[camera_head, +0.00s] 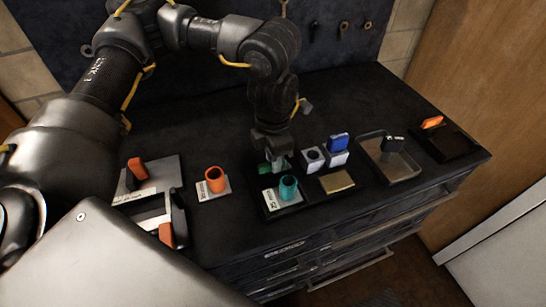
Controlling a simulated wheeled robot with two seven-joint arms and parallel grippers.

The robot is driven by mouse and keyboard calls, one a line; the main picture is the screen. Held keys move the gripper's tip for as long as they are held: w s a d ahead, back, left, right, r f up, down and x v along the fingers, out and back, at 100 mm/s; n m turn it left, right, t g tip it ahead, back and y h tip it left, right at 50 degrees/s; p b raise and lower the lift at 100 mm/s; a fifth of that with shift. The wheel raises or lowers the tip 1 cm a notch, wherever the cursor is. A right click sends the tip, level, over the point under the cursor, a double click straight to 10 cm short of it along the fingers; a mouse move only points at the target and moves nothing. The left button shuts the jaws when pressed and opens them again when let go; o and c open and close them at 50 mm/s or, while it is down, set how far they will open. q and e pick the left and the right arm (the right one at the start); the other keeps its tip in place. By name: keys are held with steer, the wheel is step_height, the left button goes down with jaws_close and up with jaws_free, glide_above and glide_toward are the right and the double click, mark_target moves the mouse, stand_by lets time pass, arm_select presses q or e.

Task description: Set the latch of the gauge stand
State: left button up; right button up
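My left gripper (275,158) points down over the middle of the dark bench, at the back of a black base (268,207). Green parts (264,169) show at its fingertips; I cannot tell whether the fingers are open or closed on them. A teal cup or ring (288,187) stands upright on the same base, just in front of the gripper, beside a white label. I cannot tell for sure which piece is the gauge stand, and its latch is not clearly visible. My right gripper is not in view.
An orange ring (215,179) on a pale plate and a grey panel (157,178) with orange parts lie left. A grey block (313,158), blue piece (338,142), metal tray (391,174) and black box (455,146) lie right. The bench behind the tray is clear.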

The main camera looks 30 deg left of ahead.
arm_select(q)
steer(key=shift+o, duration=0.5)
steer(key=shift+f, duration=0.1)
step_height(320, 180, up, 11)
steer(key=shift+b, duration=0.45)
